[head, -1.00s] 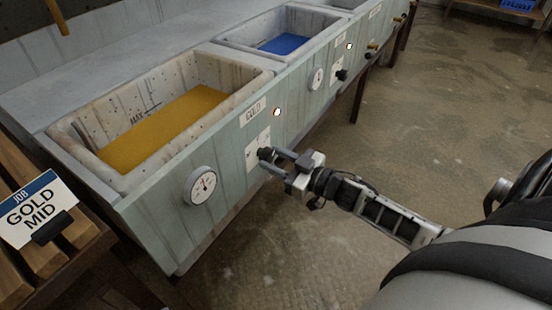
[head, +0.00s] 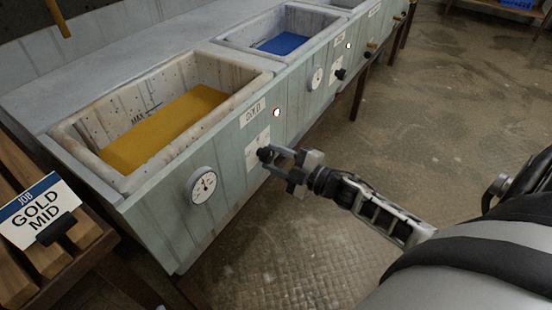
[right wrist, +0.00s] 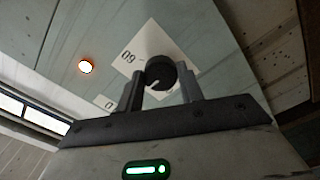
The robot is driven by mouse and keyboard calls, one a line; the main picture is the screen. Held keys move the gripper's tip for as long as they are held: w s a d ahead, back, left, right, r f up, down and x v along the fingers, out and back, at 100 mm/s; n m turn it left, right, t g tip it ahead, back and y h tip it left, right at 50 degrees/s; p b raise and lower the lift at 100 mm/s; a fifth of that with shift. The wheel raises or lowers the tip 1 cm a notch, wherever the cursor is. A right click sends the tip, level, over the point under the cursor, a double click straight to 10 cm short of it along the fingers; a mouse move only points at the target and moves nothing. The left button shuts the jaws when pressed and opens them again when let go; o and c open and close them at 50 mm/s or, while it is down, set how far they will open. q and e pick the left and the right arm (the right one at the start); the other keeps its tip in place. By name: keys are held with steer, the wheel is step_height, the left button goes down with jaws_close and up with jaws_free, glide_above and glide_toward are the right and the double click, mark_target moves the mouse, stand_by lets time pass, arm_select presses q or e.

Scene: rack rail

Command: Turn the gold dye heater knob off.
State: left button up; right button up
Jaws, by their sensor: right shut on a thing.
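The gold dye heater knob (head: 264,153) is a small black knob on a white plate on the front of the gold vat (head: 166,213). My right gripper (head: 276,160) reaches it from the right and is shut on it. In the right wrist view the knob (right wrist: 160,71) sits between the two fingers (right wrist: 160,88), with a pale pointer mark on its face toward the lower left. The plate behind it (right wrist: 131,55) carries the figure 60 and is partly hidden. An indicator lamp (right wrist: 85,66) glows orange. My left gripper is not in view.
A round dial gauge (head: 202,185) is left of the knob. A GOLD label (head: 252,112) is above it. A blue vat (head: 232,38) with its own knob (head: 340,74) stands farther back. A JOB card reads GOLD MID (head: 40,208). The floor to the right is clear.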

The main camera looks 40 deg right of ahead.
steer(key=n, duration=0.3)
steer(key=shift+n+b, duration=0.4)
steer(key=shift+n, duration=1.4)
steer(key=n+b, duration=0.1)
steer(key=n, duration=0.1)
steer(key=shift+n, duration=0.3)
steer(key=shift+n+b, duration=0.45)
steer(key=shift+n, duration=0.85)
arm_select(q)
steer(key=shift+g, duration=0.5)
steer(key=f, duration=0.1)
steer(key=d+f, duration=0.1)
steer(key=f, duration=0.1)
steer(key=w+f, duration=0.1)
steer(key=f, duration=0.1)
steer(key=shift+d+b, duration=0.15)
steer(key=shift+b, duration=0.15)
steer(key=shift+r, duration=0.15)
arm_select(e)
steer(key=shift+n, duration=0.3)
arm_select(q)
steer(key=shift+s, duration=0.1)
